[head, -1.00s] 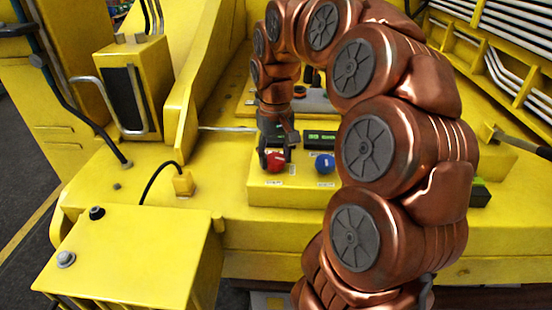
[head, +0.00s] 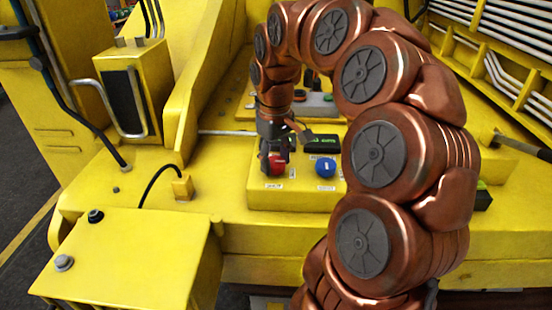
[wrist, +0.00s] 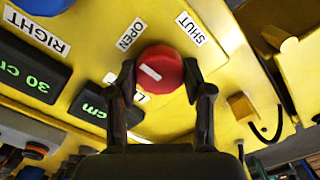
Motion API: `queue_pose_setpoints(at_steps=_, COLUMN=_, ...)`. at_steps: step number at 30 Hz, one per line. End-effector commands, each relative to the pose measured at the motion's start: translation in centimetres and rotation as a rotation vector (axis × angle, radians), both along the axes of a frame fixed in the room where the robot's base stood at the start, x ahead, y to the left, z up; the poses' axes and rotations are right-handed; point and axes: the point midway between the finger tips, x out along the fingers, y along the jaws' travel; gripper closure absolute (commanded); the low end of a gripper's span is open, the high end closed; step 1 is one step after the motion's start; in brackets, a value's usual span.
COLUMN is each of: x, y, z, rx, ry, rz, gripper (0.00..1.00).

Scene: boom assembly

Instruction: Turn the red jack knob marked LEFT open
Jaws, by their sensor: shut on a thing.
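The red knob (wrist: 163,68) fills the middle of the wrist view, with a short white bar on its face. The bar slants from upper left to lower right, on the knob's left side. An OPEN label (wrist: 130,36) lies to its upper left and a SHUT label (wrist: 189,28) to its upper right. A label below starting with L is mostly hidden. My gripper (wrist: 160,78) is shut on the knob, one finger on each side. In the head view my gripper (head: 275,165) points down over the red knob (head: 278,159), which its fingers partly cover.
A blue knob (head: 325,167) stands right of the red one on the same yellow box (head: 300,197). A dark display (head: 320,143) sits behind. The wrist view shows a RIGHT label (wrist: 38,33) and a 30 cm display (wrist: 30,72). A yellow plug (head: 182,186) with black cable is at left.

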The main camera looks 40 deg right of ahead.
Motion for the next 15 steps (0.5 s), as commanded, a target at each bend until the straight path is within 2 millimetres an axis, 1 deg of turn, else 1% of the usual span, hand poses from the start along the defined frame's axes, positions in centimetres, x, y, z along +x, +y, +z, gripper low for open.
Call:
queue_pose_setpoints(at_steps=3, x=-0.1, y=0.04, z=-0.13, rx=0.002, ry=0.005, rz=0.001, gripper=0.84)
queue_pose_setpoints(at_steps=4, x=-0.1, y=0.04, z=-0.13, rx=0.002, ry=0.005, rz=0.001, gripper=0.47)
queue_pose_setpoints(at_steps=11, x=-0.04, y=0.03, z=-0.07, rx=0.001, ry=0.002, rz=0.0, gripper=0.24)
queue_pose_setpoints(at_steps=15, x=-0.02, y=0.02, z=-0.05, rx=0.001, ry=0.001, rz=0.0, gripper=0.24)
